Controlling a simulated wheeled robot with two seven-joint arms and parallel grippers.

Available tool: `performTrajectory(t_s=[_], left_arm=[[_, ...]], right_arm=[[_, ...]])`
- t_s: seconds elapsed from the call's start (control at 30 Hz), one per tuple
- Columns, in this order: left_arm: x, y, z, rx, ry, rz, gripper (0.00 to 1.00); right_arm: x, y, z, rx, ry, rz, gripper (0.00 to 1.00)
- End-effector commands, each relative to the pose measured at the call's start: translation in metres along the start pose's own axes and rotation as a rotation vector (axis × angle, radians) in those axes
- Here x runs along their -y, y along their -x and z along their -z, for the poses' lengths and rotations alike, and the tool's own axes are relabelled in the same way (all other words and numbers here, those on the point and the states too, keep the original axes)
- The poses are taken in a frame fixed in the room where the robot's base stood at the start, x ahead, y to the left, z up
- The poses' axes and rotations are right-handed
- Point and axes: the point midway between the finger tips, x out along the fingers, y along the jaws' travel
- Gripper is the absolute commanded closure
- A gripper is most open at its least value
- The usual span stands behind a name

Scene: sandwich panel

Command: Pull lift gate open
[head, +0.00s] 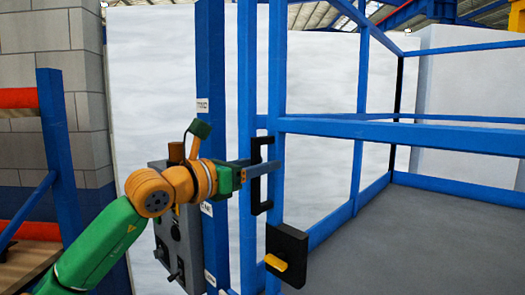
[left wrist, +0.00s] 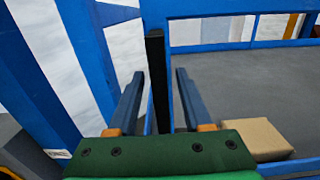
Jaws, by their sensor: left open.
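The lift gate (head: 278,100) is a blue tube frame in the middle of the head view, beside blue uprights. A vertical black handle (head: 256,188) is fixed on its post. My left gripper (head: 262,165) is at the handle's height, with its fingers reaching it. In the left wrist view the open fingers (left wrist: 160,78) stand on either side of the black handle bar (left wrist: 157,60), with gaps visible. Contact cannot be told. Below the handle is a black latch box (head: 287,243) with a yellow lever (head: 277,263). My right gripper is not in view.
A grey control box (head: 170,232) with knobs is on the left, behind my left arm. A blue and orange rack (head: 60,160) stands at the far left. A cardboard box (left wrist: 255,138) shows in the left wrist view.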

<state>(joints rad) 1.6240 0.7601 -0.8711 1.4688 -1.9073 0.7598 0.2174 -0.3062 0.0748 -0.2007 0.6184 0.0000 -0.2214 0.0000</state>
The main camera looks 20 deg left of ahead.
Motion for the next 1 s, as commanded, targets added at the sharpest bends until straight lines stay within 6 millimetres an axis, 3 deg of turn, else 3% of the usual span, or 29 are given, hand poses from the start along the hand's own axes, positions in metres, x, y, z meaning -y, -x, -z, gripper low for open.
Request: performTrajectory(t_s=[0.23, 0.43, 1.0], left_arm=[[-0.0001, -0.0034, 0.0012, 0.001, 0.000, 0.000, 0.50], [-0.0001, -0.0031, 0.0008, 0.002, 0.001, 0.000, 1.00], [-0.0001, -0.0024, -0.0015, 0.007, 0.002, 0.000, 1.00]], right_arm=[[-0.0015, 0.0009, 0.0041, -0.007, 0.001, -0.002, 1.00], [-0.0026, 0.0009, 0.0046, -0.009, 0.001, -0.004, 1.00], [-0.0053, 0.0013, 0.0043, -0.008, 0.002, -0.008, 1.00]])
